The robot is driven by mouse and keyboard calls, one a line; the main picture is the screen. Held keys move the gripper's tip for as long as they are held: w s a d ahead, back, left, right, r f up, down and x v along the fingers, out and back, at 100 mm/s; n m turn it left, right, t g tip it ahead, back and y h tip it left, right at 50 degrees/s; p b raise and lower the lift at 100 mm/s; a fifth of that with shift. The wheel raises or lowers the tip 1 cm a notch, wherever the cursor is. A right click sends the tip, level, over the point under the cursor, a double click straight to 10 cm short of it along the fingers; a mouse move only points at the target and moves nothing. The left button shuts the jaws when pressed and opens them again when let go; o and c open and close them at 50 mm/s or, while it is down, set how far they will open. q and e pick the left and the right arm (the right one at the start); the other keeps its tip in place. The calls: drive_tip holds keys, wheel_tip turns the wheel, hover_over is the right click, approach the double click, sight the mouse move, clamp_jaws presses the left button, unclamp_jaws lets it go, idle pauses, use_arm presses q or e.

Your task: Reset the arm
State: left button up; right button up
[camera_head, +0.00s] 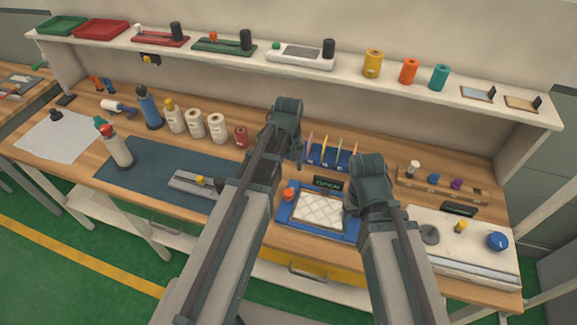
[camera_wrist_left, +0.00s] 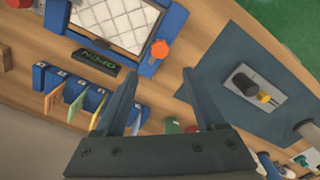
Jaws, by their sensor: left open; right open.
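My left gripper (camera_head: 288,112) is raised over the middle of the workbench, in front of the shelf. In the left wrist view its two fingers (camera_wrist_left: 162,100) stand apart with nothing between them. My right gripper (camera_head: 366,170) hangs over the bench just right of the blue tray and covers part of its right side; its fingertips are hard to make out. A white quilted mattress (camera_head: 318,211) lies in the blue tray (camera_head: 287,217), apart from both grippers. The mattress also shows at the top of the left wrist view (camera_wrist_left: 118,20).
A black OPEN sign (camera_head: 328,183) and blue card holders (camera_head: 318,157) stand behind the tray. Bottles and white rolls (camera_head: 195,123) stand left. A blue mat (camera_head: 150,172) lies left, a white device (camera_head: 480,250) right. A loaded shelf (camera_head: 330,70) runs along the back.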

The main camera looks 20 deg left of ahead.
use_arm(q)
drive_tip(key=shift+r, duration=0.35)
use_arm(e)
drive_tip(key=shift+r, duration=0.3)
